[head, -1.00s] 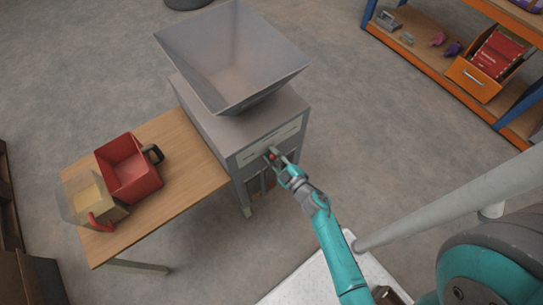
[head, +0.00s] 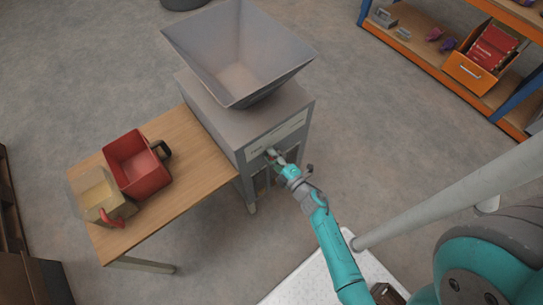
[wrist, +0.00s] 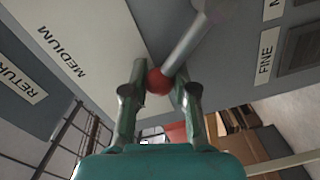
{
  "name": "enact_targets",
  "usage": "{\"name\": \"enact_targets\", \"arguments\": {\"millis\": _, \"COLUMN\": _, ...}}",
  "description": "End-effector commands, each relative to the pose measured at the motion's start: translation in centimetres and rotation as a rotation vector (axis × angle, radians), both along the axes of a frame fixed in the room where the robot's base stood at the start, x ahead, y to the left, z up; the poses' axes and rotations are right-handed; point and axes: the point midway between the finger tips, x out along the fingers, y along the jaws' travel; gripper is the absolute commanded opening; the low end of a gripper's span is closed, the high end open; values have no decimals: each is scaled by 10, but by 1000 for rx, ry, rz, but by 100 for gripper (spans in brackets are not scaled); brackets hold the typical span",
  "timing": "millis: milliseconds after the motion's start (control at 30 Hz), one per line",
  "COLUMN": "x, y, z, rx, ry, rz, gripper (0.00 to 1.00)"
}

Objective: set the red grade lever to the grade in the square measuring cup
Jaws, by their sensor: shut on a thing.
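The red grade lever is a metal rod with a round red knob (wrist: 159,82), seen in the wrist view against the machine's grey front. My gripper (head: 273,156) is at the front panel of the machine in the head view. It also shows in the wrist view (wrist: 160,88), with its fingers shut on the red knob. The labels MEDIUM (wrist: 62,52) and FINE (wrist: 266,50) lie on either side of the rod. A clear square measuring cup (head: 88,186) with a red handle stands on the wooden table and holds pale yellow material. Its grain size is too small to tell.
A red container (head: 137,165) with a dark handle stands beside the cup on the wooden table (head: 190,180). The grey machine (head: 215,115) carries a large hopper (head: 238,60). A RETURN label (wrist: 20,80) shows at the wrist view's left. An orange shelf (head: 440,75) stands right, across open floor.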

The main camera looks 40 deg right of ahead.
Motion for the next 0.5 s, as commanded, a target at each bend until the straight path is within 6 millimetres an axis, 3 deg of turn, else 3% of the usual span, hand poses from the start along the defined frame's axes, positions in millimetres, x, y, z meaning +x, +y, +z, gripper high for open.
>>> {"name": "enact_targets", "arguments": {"millis": 300, "x": 0, "y": -1, "z": -1, "rx": -4, "ry": 4, "rz": -4, "gripper": 0}}
{"name": "enact_targets", "arguments": {"millis": 333, "x": 0, "y": -1, "z": -1, "rx": -3, "ry": 3, "rz": -4, "gripper": 32}}
{"name": "enact_targets", "arguments": {"millis": 400, "x": 0, "y": -1, "z": -1, "rx": -3, "ry": 3, "rz": -3, "gripper": 49}}
{"name": "enact_targets", "arguments": {"millis": 500, "x": 0, "y": -1, "z": -1, "rx": -2, "ry": 3, "rz": -2, "gripper": 53}}
